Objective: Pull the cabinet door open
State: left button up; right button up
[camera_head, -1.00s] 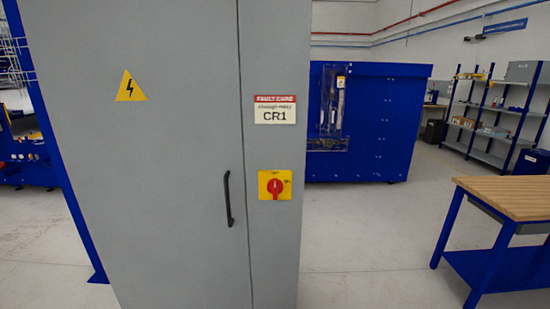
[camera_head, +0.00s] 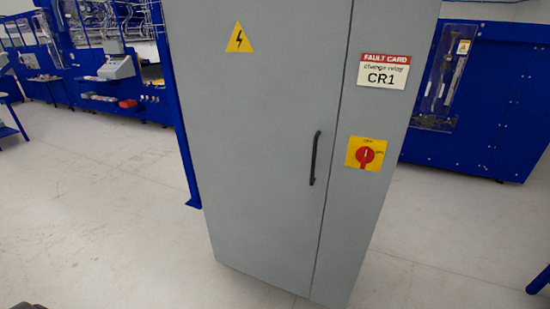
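The grey cabinet door (camera_head: 262,120) stands in the middle of the head view and looks shut, with a thin seam along its right edge. A black vertical bar handle (camera_head: 315,158) is on the door near that seam. A yellow warning triangle (camera_head: 239,39) is high on the door. Right of the seam, the fixed panel carries a fault card reading CR1 (camera_head: 383,71) and a red rotary switch on a yellow plate (camera_head: 366,154). Neither gripper can be recognised. A small dark shape shows at the bottom left edge, too cut off to identify.
Pale floor (camera_head: 100,215) is open to the left and in front of the cabinet. A blue post (camera_head: 188,150) stands at its left side. Blue workstations (camera_head: 115,75) are at the back left. A blue machine (camera_head: 480,110) stands behind on the right.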

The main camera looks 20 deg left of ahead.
aim_at(260, 84)
jog(key=k+j+z, duration=0.5)
jog(key=k+z, duration=0.2)
jog(key=k+j+z, duration=0.1)
jog(key=k+z, duration=0.25)
